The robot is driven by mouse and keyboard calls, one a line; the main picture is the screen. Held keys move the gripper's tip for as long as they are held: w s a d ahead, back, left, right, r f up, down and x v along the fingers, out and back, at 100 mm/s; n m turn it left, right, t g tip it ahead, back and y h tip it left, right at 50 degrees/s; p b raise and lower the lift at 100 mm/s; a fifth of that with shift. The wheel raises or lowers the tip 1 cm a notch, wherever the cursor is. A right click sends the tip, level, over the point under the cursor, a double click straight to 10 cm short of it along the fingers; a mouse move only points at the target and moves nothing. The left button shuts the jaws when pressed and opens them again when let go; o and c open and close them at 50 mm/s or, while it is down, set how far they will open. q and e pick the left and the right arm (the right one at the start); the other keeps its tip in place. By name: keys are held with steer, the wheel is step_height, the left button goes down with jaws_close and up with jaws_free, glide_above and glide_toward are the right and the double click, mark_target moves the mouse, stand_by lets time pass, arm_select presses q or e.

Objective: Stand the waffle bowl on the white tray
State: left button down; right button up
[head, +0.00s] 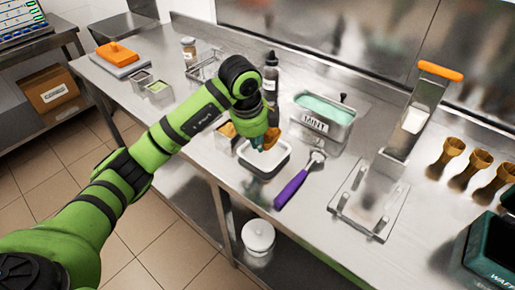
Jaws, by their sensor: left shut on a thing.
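My left gripper (262,143) points down over the white tray (258,161) and is shut on a golden-brown piece (272,137), which looks like the waffle bowl. The gripper's fingers and wrist hide part of it. The tray is small, with a white inside and a dark rim, and stands on the steel counter. I cannot tell whether the bowl touches the tray. My right gripper is not in view.
A purple-handled scoop (292,187) lies just right of the tray. A mint tub (323,118) stands behind it. A clear stand (369,200) and brown cones (446,158) are farther right. A dark bottle (271,75) stands behind my gripper.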

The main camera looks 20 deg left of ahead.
mark_target(260, 160)
arm_select(q)
steer(key=x, duration=0.1)
steer(key=p+x, duration=0.1)
steer(key=x, duration=0.1)
steer(key=shift+s+a+f, duration=0.15)
steer(key=shift+s+f, duration=0.15)
steer(key=shift+s, duration=0.05)
steer(key=shift+f, duration=0.2)
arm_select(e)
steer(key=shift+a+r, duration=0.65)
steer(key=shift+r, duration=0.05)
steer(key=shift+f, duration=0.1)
arm_select(q)
steer(key=shift+f, duration=0.2)
steer(key=c, duration=1.7)
jaws_free()
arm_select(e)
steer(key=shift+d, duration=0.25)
arm_select(q)
steer(key=shift+r, duration=0.1)
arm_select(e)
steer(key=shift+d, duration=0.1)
